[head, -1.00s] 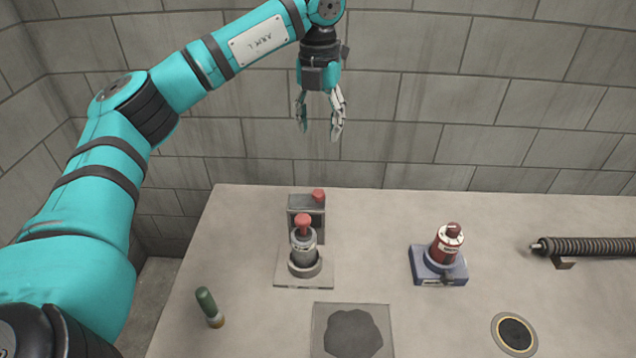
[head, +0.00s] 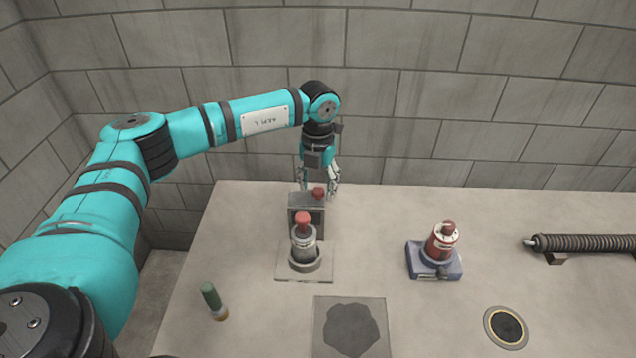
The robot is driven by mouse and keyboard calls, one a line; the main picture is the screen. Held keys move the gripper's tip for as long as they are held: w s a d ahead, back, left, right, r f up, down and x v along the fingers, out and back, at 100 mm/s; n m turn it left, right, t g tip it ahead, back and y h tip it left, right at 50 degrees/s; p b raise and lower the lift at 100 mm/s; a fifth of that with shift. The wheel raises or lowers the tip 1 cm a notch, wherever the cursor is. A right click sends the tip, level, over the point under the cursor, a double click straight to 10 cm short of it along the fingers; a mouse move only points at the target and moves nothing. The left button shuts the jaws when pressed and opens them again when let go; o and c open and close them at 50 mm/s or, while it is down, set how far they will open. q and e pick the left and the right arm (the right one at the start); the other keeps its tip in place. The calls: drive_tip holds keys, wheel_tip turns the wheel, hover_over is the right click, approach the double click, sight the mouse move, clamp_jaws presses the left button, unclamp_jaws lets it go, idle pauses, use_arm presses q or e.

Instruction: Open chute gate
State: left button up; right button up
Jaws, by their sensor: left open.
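A grey metal box with a dark front opening (head: 317,217), which looks like the chute gate, stands at the back of the table. A small red knob (head: 318,193) sits at its top right. My left gripper (head: 320,188) is open and points down at this knob, with its fingers around or just behind it. I cannot tell whether they touch it. A grey cylinder with a red top (head: 303,240) stands in a round holder in front of the box and hides part of it. My right gripper is not in view.
A red canister (head: 442,242) stands on a blue base at the right. A green-capped tube (head: 212,299), a plate with a dark patch (head: 350,328), a round dark port (head: 506,327) and a ribbed black rod (head: 590,243) are on the table. The back right is clear.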

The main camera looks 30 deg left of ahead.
use_arm(q)
drive_tip(key=shift+f, duration=0.4)
drive_tip(key=shift+c, duration=0.4)
clamp_jaws()
